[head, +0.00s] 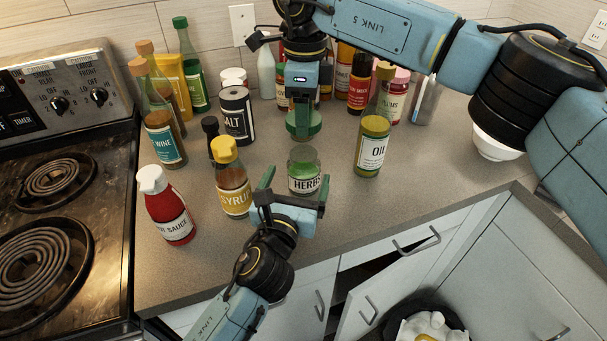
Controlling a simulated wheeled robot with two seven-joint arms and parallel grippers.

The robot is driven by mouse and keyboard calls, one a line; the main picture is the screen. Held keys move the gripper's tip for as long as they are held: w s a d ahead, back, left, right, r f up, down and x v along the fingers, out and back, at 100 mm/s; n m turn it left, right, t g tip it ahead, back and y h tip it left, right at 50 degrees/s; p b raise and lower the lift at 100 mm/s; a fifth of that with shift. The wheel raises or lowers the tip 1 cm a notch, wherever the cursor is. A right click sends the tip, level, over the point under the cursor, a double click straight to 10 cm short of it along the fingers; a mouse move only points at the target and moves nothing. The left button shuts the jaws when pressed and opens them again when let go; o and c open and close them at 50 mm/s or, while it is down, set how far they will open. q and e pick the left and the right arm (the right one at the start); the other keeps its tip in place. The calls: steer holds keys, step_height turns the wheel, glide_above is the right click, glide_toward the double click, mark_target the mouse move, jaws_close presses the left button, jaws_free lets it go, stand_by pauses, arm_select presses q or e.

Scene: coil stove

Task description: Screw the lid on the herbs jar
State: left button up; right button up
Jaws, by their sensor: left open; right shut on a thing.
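The herbs jar (304,170) stands upright on the counter, a clear jar with greenish contents and a white HERBS label. My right gripper (303,108) comes down from above and is shut on the green lid (304,125), which it holds above the jar, apart from its mouth. My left gripper (295,186) is open at the jar's near side. One finger stands to the left of the jar and the other by its lower right. I cannot tell whether either finger touches the jar.
The syrup bottle (232,184) stands close left of the jar, and the oil bottle (372,147) stands to the right. The salt (237,113), hot sauce (168,207) and wine (164,137) stand farther left. Several bottles crowd the back.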

arm_select(q)
steer(key=f, duration=0.3)
steer(key=shift+w+d, duration=0.1)
steer(key=shift+w, duration=0.2)
steer(key=x, duration=0.7)
steer(key=shift+r, duration=0.15)
steer(key=c, duration=1.5)
steer(key=shift+o, duration=0.2)
arm_select(e)
glide_above(304, 154)
steer(key=shift+f, duration=2.5)
steer(key=shift+f, duration=0.1)
steer(key=shift+f, duration=0.8)
steer(key=shift+f, duration=0.55)
